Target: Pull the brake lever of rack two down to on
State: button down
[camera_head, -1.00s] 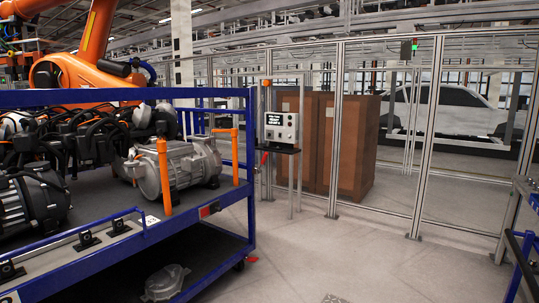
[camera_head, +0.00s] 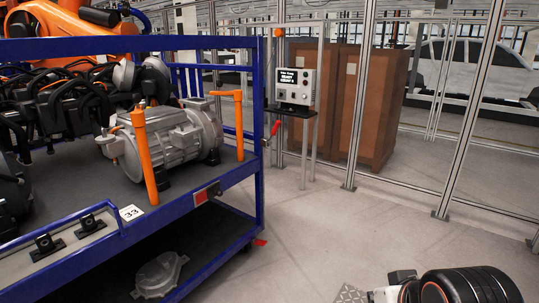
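A blue rack (camera_head: 190,205) fills the left side and carries motors. The white tag on the rack's front rail (camera_head: 131,212) seems to read 33. I cannot tell from it whether this is rack two. My gripper's fingers do not show; only dark rounded parts, apparently of my arm, show at the bottom right.
A grey control box (camera_head: 296,88) with a lit screen stands on a post behind the lever. Brown cabinets (camera_head: 375,105) stand behind a metal-framed fence (camera_head: 468,110). Orange posts (camera_head: 145,155) rise from the rack. The grey floor (camera_head: 330,230) right of the rack is clear.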

aim_at(277, 126)
jog(key=i+l, duration=0.15)
jog(key=i, duration=3.2)
jog(key=j+u, duration=0.05)
jog(key=j, duration=0.1)
